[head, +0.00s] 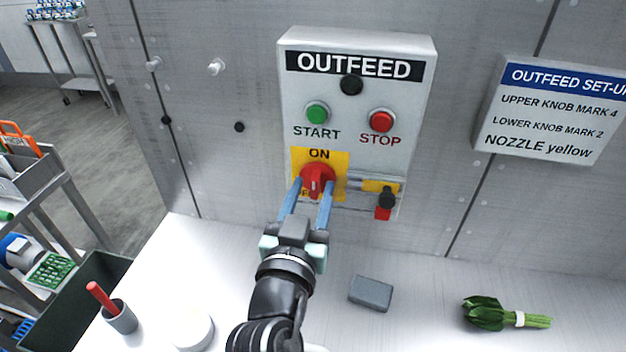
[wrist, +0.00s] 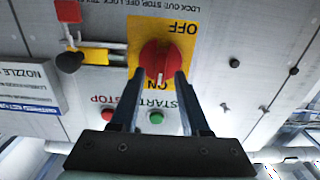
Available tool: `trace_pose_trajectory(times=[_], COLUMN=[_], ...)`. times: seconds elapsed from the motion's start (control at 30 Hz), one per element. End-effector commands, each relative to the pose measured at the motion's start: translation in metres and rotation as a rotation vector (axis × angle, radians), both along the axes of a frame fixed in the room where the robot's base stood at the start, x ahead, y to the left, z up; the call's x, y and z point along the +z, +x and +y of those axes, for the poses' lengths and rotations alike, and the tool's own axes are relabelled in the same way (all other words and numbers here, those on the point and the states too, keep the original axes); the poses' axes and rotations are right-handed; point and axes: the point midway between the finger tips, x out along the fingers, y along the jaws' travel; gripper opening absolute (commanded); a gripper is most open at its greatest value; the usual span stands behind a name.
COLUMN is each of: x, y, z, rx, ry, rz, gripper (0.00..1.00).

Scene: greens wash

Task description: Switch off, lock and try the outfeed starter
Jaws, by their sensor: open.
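The grey outfeed starter box (head: 415,90) is on the metal wall, with a green START button (head: 317,112) and a red STOP button (head: 381,121). Below START, a red rotary handle (head: 318,176) sits on a yellow ON/OFF plate (head: 338,158). In the wrist view, upside down, the handle (wrist: 157,60) has its white mark on the ON side. My gripper (head: 312,187) is open, its blue fingers to either side of the handle; contact cannot be told. Right of the handle are a yellow slide (head: 373,186), a black knob (head: 387,198) and a red piece (head: 383,213).
A set-up sign (head: 552,110) is on the wall at right. On the counter lie a grey block (head: 371,293) and a bunch of greens (head: 490,313). A grey cup with a red stick (head: 121,318) and a white round object (head: 192,330) stand at left, beside a dark bin (head: 60,325).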

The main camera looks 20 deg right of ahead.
Motion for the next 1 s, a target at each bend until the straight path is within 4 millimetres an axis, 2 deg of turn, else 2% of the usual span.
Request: trace_pose_trajectory(times=[0.13,0.43,0.47,0.7,1.0], x=[0.0009,0.0001,0.0001,0.0002,0.0001], y=[0.0076,0.0091,0.0091,0.0089,0.0089], z=[-0.0062,-0.007,-0.007,-0.0068,-0.0066], rx=[-0.001,-0.001,-0.001,-0.001,-0.001], ry=[-0.001,-0.001,-0.001,-0.001,-0.001], rz=[-0.001,-0.001,-0.001,-0.001,0.0], gripper=[0.46,0.46,0.42,0.0,0.0])
